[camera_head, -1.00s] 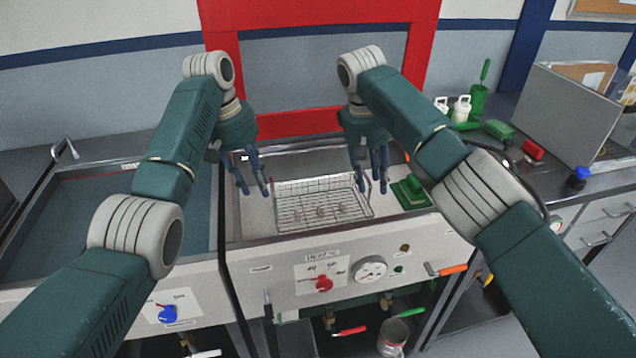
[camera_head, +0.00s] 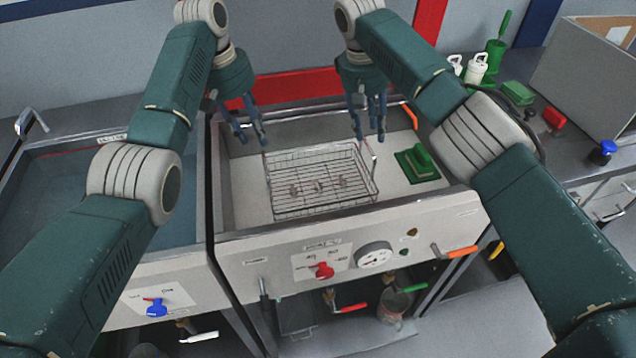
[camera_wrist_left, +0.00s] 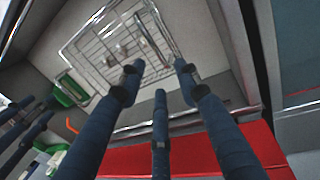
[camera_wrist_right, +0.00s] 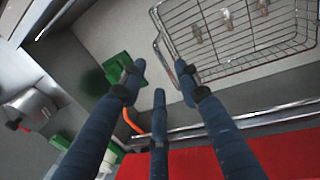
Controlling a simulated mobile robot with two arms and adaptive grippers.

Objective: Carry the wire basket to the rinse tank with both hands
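The wire basket (camera_head: 318,182) sits in the right-hand basin with several small metal parts inside. It also shows in the left wrist view (camera_wrist_left: 107,50) and the right wrist view (camera_wrist_right: 235,35). My left gripper (camera_head: 250,138) is open and empty, above the back-left corner of the basket. My right gripper (camera_head: 370,132) is open and empty, above its back-right corner. Neither visibly touches the basket. A dark blue-grey tank (camera_head: 70,200) lies to the left; I cannot tell for certain whether it is the rinse tank.
A green brush-like block (camera_head: 418,164) sits right of the basket in the basin. A metal divider (camera_head: 208,190) separates the two basins. Red and blue knobs (camera_head: 322,270) are on the front panels.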

